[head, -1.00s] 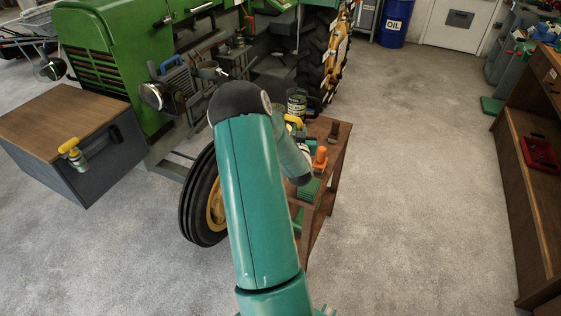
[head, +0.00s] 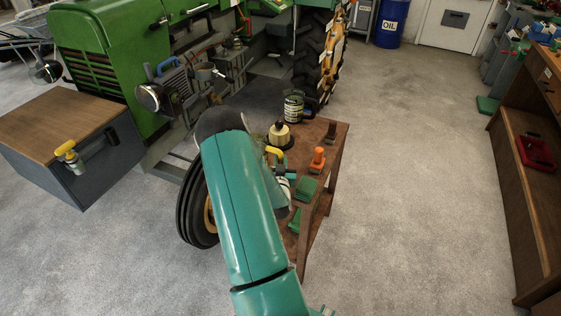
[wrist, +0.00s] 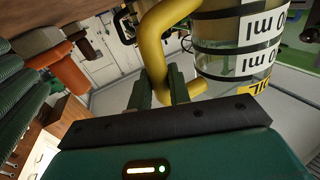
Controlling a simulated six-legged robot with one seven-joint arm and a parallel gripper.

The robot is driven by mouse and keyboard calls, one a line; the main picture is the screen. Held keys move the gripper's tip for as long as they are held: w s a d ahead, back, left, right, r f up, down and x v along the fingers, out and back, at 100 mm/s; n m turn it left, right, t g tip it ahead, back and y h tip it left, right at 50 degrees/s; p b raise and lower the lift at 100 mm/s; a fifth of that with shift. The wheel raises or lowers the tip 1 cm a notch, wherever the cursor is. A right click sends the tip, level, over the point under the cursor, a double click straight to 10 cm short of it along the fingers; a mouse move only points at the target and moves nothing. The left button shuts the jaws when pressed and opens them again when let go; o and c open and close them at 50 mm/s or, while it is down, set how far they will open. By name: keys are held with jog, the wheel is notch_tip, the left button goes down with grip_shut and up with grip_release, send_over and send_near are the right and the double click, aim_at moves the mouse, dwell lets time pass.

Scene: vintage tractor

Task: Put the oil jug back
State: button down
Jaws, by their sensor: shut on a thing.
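The oil jug (wrist: 232,66) is a clear container with white "ml" labels, black bands and a yellow handle. My gripper (wrist: 160,90) is shut on the lower part of that handle, and the jug body is right of the fingers in the wrist view. In the head view, the jug's yellow handle (head: 275,151) shows just right of my arm, over the brown wooden cart (head: 308,205). My arm hides most of the jug and gripper there. I cannot tell whether the jug touches the cart.
A yellow-handled item (head: 68,155) is at the grey cabinet (head: 95,165). The green tractor (head: 105,50) stands behind. Floor right of the cart is clear.

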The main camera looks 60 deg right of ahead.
jog(key=c, duration=1.3)
grip_release()
jog(key=shift+f, duration=0.15)
jog(key=v, duration=1.2)
jog(key=shift+w, duration=0.1)
